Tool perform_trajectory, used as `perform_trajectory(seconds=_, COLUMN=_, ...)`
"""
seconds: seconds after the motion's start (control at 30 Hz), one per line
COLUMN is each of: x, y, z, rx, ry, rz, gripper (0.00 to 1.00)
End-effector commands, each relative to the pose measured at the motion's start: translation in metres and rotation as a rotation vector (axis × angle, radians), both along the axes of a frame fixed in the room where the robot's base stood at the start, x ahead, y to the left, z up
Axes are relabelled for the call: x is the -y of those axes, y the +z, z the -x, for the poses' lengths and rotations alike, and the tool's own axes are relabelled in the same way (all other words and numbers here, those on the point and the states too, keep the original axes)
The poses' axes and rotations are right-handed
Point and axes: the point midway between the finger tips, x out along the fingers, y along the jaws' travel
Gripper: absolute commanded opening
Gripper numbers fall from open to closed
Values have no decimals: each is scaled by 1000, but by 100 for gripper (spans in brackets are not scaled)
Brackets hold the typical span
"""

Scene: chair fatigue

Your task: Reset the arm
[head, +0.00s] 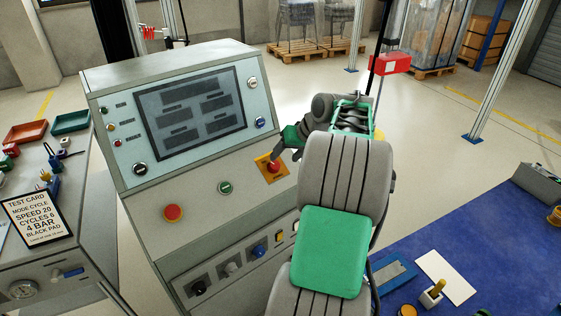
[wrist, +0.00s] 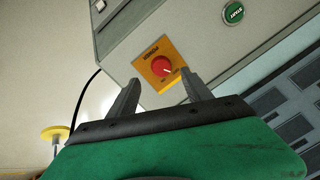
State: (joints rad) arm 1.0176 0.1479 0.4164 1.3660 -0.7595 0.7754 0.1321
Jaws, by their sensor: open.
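My gripper (head: 279,158) is at the right end of the sloped grey console (head: 200,185), close to a red knob (head: 273,167) on a yellow plate. In the wrist view the fingers of my gripper (wrist: 163,84) are open and spread, with nothing between them. The red knob (wrist: 161,67) shows just beyond the fingertips, between them in the picture. I cannot tell whether a fingertip touches the knob or plate. My grey and green arm fills the centre right of the head view and hides part of the console's right side.
The console has a dark screen (head: 192,113), a green start button (head: 225,188) and a red button (head: 173,213). A test card (head: 38,217) lies on the left bench. A blue-topped table (head: 490,255) stands at right. Open floor lies behind.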

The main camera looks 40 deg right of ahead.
Motion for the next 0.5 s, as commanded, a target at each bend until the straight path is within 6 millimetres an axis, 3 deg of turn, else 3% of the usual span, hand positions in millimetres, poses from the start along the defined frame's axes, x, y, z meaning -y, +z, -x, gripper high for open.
perform_trajectory(seconds=0.5, x=0, y=7, z=6, rx=-4, ry=18, rz=10, gripper=58)
